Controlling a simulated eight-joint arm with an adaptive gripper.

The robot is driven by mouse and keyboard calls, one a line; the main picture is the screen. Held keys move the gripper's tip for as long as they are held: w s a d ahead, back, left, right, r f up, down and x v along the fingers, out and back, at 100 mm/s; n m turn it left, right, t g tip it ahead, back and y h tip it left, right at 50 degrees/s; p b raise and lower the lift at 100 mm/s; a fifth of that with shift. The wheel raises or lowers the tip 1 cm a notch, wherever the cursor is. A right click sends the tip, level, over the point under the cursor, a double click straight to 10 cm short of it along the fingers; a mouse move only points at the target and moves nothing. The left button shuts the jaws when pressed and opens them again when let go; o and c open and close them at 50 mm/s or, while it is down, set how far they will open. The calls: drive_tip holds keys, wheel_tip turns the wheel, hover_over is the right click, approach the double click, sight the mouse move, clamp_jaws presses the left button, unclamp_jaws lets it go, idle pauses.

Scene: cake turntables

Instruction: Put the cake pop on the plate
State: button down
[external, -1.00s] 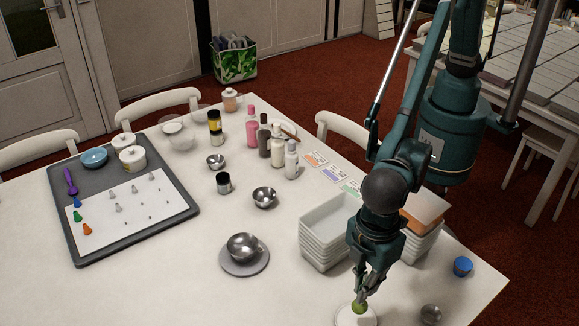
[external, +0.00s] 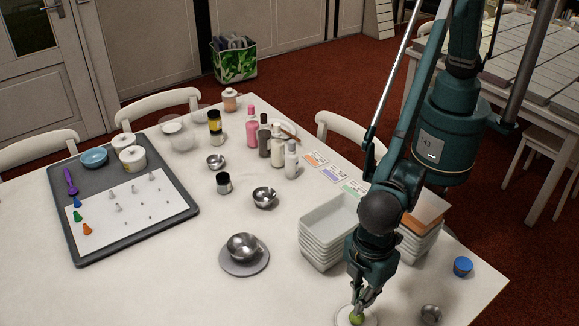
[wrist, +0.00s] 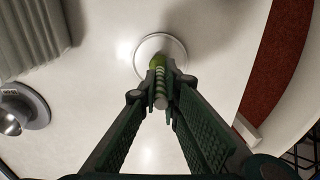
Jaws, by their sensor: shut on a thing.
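The cake pop is a green ball (external: 356,319) on a pale striped stick (wrist: 160,88). My gripper (external: 362,302) is shut on the stick, with the ball pointing down; in the wrist view my fingertips (wrist: 160,84) close around it. The plate (wrist: 148,43) is a small white disc with a raised rim. It lies on the table directly below the ball, and part of it also shows at the bottom edge of the external view (external: 373,318). The ball overlaps the plate in both views; I cannot tell whether they touch.
A stack of white trays (external: 318,238) stands just left of my arm. A steel bowl on a grey saucer (external: 231,268) is further left. The table's right edge is near.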

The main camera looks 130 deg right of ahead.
drive_tip(key=shift+f, duration=0.2)
drive_tip(key=c, duration=2.6)
unclamp_jaws()
drive_tip(key=shift+o, duration=0.2)
drive_tip(key=shift+r, duration=0.1)
wheel_tip(320, 180, up, 12)
drive_tip(key=shift+d+r+p, duration=0.1)
drive_tip(key=shift+p, duration=0.2)
